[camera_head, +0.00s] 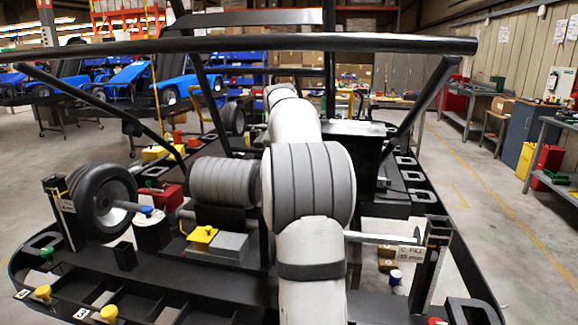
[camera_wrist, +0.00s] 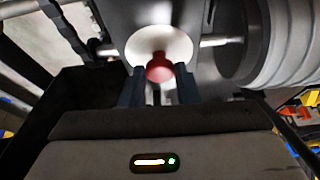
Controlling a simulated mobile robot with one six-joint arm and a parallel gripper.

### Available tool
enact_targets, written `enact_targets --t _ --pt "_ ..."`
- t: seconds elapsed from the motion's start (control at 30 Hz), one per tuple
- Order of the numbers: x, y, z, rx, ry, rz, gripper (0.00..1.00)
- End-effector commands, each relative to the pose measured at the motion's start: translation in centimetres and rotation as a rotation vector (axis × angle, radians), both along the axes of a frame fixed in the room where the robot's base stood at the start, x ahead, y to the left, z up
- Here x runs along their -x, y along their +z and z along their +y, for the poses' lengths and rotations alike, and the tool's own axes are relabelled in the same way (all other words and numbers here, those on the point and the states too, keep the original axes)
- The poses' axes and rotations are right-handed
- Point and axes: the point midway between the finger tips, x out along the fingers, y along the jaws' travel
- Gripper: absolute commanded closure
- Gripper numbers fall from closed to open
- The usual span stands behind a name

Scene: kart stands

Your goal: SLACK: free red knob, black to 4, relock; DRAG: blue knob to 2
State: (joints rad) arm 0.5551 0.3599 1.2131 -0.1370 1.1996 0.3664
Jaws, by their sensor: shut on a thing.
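In the wrist view, a red knob (camera_wrist: 159,67) stands in front of a round white disc (camera_wrist: 172,42) on a dark plate. My gripper (camera_wrist: 160,88) has its two dark fingers on either side of the knob and is shut on it. My arm hides the gripper in the head view. I cannot make out the black knob or any scale numbers.
A kart frame (camera_head: 160,290) surrounds my arm, with a bar (camera_head: 400,43) across the top. A wheel (camera_head: 100,200) stands at left, and a labelled post (camera_head: 430,262) at right. Yellow knobs (camera_head: 43,292) line the front left. Floor at right (camera_head: 490,210) is clear.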

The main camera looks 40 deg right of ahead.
Motion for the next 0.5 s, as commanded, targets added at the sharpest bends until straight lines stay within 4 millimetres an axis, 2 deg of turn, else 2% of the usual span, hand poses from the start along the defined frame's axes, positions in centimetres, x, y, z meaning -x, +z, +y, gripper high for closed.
enact_targets --t 0.17,0.5 --pt "-0.09 0.28 0.04 0.001 -0.064 0.001 0.94" --pt "-0.3 0.36 0.17 0.0 -0.304 0.002 0.94"
